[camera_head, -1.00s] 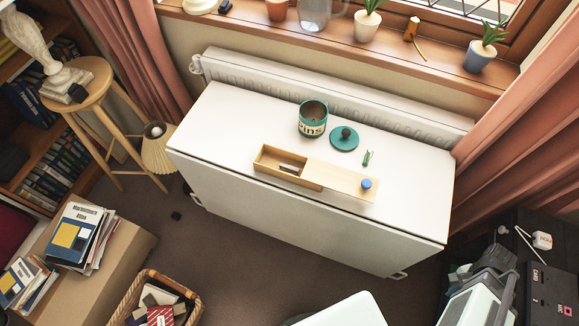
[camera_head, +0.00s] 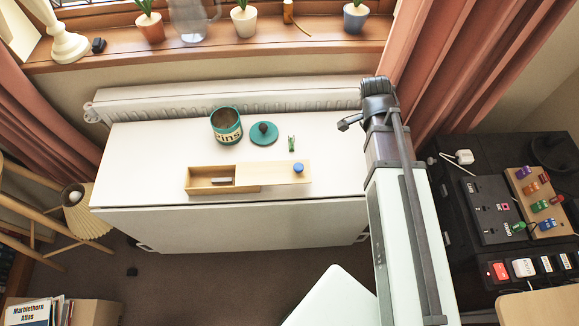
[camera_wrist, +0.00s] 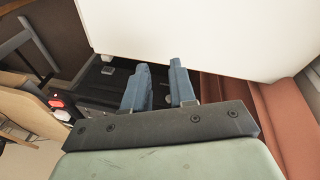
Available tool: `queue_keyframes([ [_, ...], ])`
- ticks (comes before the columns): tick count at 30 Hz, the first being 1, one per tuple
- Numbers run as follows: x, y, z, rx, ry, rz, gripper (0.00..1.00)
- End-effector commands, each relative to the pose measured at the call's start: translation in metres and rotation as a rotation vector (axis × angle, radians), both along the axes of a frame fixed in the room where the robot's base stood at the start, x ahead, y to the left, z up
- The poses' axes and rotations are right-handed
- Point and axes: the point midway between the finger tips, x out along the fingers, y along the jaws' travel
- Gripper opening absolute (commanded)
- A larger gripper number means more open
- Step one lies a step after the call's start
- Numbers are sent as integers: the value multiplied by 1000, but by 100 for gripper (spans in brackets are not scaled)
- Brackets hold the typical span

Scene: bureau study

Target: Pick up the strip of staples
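A small grey strip (camera_head: 222,180), which looks like the strip of staples, lies inside an open-topped section of a wooden box (camera_head: 196,188) on the white table. The box's pale lid (camera_head: 275,173), with a blue knob (camera_head: 298,168), is slid to the right, leaving the left part uncovered. My gripper (camera_head: 347,123) is over the table's right end, well right of the box and apart from it. In the wrist view its two blue-grey fingers (camera_wrist: 160,82) stand apart with nothing between them. The strip is not visible in the wrist view.
A teal tin (camera_head: 226,128) stands behind the box, with its round teal lid (camera_head: 263,139) and a small green item (camera_head: 291,143) to its right. A radiator (camera_head: 160,104) runs behind the white table (camera_head: 150,150). A black desk (camera_head: 458,225) stands at right.

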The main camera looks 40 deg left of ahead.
Motion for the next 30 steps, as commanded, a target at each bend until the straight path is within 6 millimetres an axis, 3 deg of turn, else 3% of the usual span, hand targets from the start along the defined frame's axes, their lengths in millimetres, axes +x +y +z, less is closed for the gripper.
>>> queue_keyframes([
  [3,-26,43,11,33,-19,-21,26],
  [8,-65,93,24,77,-36,-59,26],
  [15,-133,160,45,140,-46,-118,26],
  [24,-235,226,73,209,-31,-192,26],
  [30,-304,255,90,242,-11,-239,26],
])
